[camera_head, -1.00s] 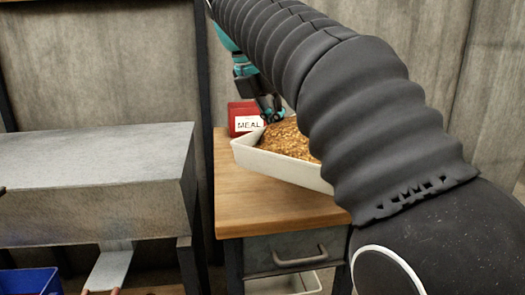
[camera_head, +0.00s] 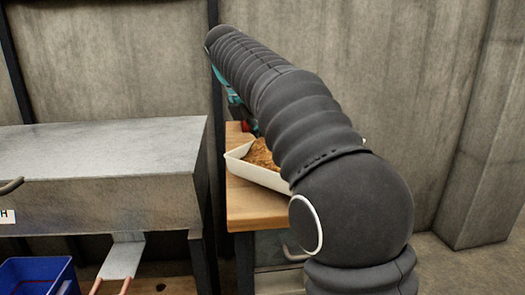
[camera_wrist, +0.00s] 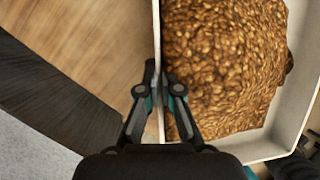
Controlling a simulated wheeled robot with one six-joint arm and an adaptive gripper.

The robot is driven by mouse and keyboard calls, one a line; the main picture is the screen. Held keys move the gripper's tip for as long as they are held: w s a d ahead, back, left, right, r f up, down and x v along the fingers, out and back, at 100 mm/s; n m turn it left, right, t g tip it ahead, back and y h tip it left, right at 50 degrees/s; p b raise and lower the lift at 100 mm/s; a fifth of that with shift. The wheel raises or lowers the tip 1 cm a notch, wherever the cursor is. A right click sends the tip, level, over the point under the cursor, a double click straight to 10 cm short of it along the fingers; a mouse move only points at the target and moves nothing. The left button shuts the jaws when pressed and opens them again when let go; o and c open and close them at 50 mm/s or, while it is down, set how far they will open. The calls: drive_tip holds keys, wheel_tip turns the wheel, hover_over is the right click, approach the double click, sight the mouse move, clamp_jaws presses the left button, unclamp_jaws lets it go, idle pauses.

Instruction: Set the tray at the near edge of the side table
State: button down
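The tray (camera_head: 262,175) is white, shallow and filled with brown grain. It is on or just above the wooden side table (camera_head: 252,206); I cannot tell which. Its left corner lies close to the table's left edge in the head view, and my arm covers its right part. In the wrist view the tray's rim (camera_wrist: 157,30) runs between the fingers of my gripper (camera_wrist: 159,82), one finger outside and one on the grain side, closed on the wall. The tabletop shows left of the tray there. In the head view my arm mostly hides the gripper.
A grey metal bench (camera_head: 110,160) stands left of the side table, with a narrow gap between. A blue crate (camera_head: 40,277) is below it. Open floor (camera_head: 455,265) lies to the right.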

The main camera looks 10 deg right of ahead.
sight(263, 150)
drive_tip(key=shift+f, duration=1.55)
drive_tip(key=c, duration=1.3)
unclamp_jaws()
drive_tip(key=shift+f, duration=0.15)
drive_tip(key=shift+v, duration=3.85)
